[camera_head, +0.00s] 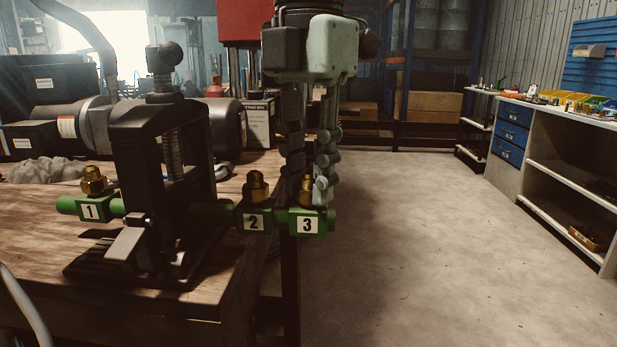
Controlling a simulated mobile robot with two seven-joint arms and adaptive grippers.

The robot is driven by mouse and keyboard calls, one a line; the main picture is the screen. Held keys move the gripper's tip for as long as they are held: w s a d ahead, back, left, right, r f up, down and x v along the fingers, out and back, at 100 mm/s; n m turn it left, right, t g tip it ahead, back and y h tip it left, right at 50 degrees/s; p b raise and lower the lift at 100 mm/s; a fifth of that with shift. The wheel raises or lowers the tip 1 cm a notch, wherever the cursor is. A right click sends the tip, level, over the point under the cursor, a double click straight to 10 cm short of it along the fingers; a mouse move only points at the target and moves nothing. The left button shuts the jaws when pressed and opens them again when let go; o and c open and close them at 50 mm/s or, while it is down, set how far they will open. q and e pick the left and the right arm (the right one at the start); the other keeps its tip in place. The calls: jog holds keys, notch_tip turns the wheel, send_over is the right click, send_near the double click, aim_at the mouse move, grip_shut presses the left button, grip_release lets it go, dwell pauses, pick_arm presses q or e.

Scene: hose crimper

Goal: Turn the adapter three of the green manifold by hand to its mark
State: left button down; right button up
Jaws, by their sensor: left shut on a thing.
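The green manifold (205,212) lies across a black vise-like stand (155,150) on the bench, with blocks labelled 1, 2 and 3. Brass adapter one (94,181) and brass adapter two (256,187) stand upright on their blocks. Brass adapter three (307,187) is on the block labelled 3 at the right end, partly hidden by my fingers. My left gripper (311,188) comes down from above and is shut on adapter three, one finger on each side. The alignment mark is too small to make out. My right gripper is not in view.
The wooden bench (225,283) ends just under the manifold's right part, so block 3 overhangs the floor. A motor-like machine (85,125) and a grey cloth (45,170) lie behind at left. A white shelf unit (560,150) stands far right. The floor between is clear.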

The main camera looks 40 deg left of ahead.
pick_arm(q)
jog(key=n, duration=1.2)
jog(key=shift+n, duration=0.4)
jog(key=n, duration=0.6)
jog(key=shift+n, duration=0.4)
jog(key=n, duration=0.6)
jog(key=c, duration=1.5)
grip_release()
jog(key=shift+o, duration=0.2)
jog(key=shift+r, duration=0.15)
notch_tip(320, 180, up, 5)
jog(key=p, duration=0.3)
jog(key=shift+p, duration=0.4)
